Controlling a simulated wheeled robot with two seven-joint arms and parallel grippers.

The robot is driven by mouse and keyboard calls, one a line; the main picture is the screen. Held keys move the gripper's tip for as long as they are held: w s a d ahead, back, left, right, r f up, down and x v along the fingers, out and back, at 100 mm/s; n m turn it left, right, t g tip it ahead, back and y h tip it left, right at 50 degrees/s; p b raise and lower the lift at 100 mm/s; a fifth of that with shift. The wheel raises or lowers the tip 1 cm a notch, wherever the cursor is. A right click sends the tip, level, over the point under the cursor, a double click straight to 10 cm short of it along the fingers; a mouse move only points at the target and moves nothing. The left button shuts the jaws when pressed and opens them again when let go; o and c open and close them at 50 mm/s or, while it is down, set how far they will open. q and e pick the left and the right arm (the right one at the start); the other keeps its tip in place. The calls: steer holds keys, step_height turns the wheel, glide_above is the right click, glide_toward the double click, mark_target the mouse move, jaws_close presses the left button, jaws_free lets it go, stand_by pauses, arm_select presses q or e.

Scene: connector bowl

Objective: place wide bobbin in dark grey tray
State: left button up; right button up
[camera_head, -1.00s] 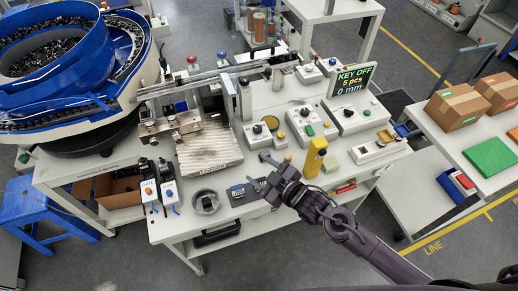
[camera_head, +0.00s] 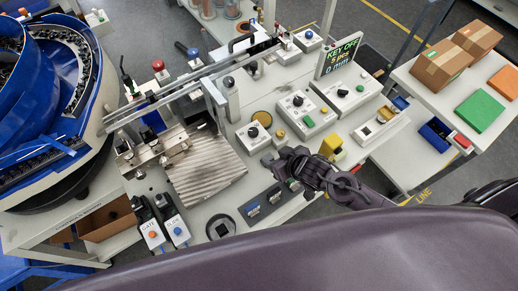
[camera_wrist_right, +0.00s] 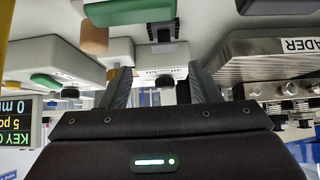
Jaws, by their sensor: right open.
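My right gripper (camera_head: 268,160) is over the bench in the head view, just right of the ribbed metal plate. In the right wrist view its two fingers (camera_wrist_right: 160,88) are apart, with nothing clearly held between them. A small black flanged piece (camera_wrist_right: 162,32) shows beyond the fingers; I cannot tell whether it is the wide bobbin. A dark grey tray (camera_head: 264,205) with small bluish pieces lies near the bench's front edge, below the gripper in the picture. My left gripper is not in view.
The ribbed plate (camera_head: 208,172) lies left of the gripper. White control boxes (camera_head: 300,112) with knobs stand behind it. A yellow block (camera_head: 331,148) is to its right. A dark round-centred fixture (camera_head: 221,228) and two switch boxes (camera_head: 160,222) are at front left.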

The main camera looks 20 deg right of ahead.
mark_target(267, 156)
steer(key=shift+w+a+f, duration=0.1)
steer(key=shift+w+f, duration=0.2)
steer(key=shift+f, duration=0.1)
steer(key=shift+w+a+f+p, duration=0.2)
steer(key=shift+f+p, duration=0.1)
steer(key=shift+f, duration=0.1)
steer(key=shift+w+a+f+p, duration=0.1)
steer(key=shift+w+f+p, duration=0.05)
steer(key=shift+f+p, duration=0.15)
steer(key=x, duration=0.4)
steer(key=shift+s+a+f+p, duration=0.1)
steer(key=shift+s+a+p, duration=0.1)
steer(key=shift+p, duration=0.1)
steer(key=shift+w, duration=0.1)
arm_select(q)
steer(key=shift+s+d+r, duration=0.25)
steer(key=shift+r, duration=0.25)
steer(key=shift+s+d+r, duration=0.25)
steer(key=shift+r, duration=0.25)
arm_select(e)
steer(key=c, duration=1)
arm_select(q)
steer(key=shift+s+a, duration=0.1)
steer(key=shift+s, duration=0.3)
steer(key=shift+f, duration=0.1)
